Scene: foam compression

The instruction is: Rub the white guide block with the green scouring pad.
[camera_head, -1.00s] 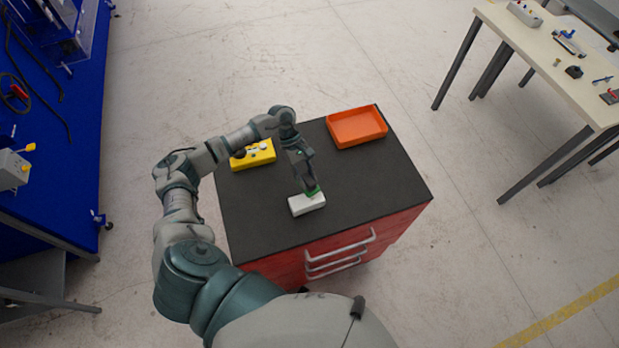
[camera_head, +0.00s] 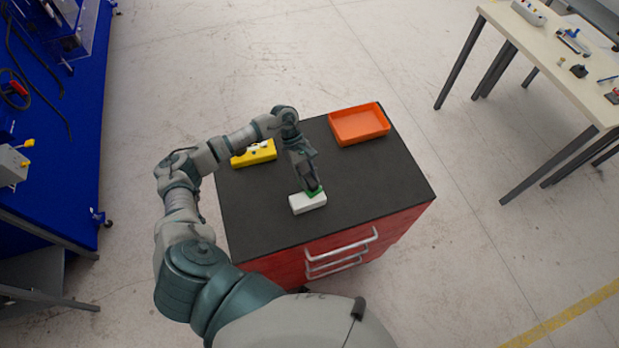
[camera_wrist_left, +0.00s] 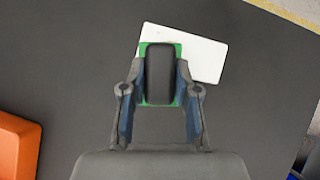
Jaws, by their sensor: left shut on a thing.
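The white guide block (camera_head: 308,204) lies on the dark top of the red drawer cabinet, near its front edge. My left gripper (camera_head: 311,186) points down over the block's far side and is shut on the green scouring pad (camera_head: 315,192). The pad overlaps the left part of the block (camera_wrist_left: 205,55). I cannot tell for certain whether the pad presses on the block. My right gripper does not show.
An orange tray (camera_head: 359,139) stands at the cabinet's back right, and a yellow box with dark knobs (camera_head: 265,156) at its left. The dark cabinet top (camera_head: 375,185) is clear right of the block. A blue bench is at left, a pale table (camera_head: 545,55) at right.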

